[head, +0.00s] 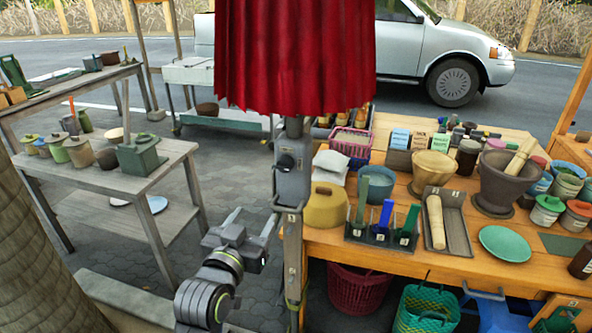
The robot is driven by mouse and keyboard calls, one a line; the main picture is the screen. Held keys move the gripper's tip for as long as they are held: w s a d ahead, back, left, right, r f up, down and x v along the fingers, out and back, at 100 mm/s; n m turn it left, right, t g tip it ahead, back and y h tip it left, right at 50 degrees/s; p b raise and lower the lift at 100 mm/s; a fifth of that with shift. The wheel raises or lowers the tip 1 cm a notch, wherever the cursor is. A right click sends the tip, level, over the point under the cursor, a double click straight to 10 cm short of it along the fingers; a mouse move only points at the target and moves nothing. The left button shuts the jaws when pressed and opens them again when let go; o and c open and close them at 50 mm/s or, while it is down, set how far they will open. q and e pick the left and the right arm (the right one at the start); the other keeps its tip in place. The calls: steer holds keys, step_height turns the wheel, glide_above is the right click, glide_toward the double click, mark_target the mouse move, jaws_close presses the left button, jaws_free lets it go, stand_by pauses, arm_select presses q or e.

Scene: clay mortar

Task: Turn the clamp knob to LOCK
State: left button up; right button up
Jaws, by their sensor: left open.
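A wooden post (293,245) stands at the left end of the wooden stall table. A grey metal box (298,184) is fixed to it below a red cloth, with a dark round knob (286,161) on its front that looks like the clamp knob. Its setting and any LOCK mark are too small to read. My left gripper (252,220) is open and empty, just left of the post and below the knob, apart from it in the picture. My right gripper is out of view.
The red cloth (295,55) hangs just above the box. The stall table (350,248) at right holds a yellow pot (326,206), a rack of coloured-handled tools (382,234), a mortar (502,180) and jars. A grey table (165,175) stands left. Open paving lies between.

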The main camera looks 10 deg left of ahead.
arm_select(q)
steer(key=r, duration=0.2)
steer(key=p, duration=0.4)
glide_toward(284, 167)
steer(key=w, duration=0.8)
steer(key=shift+w+f, duration=0.2)
steer(key=shift+w, duration=0.1)
steer(key=c, duration=1)
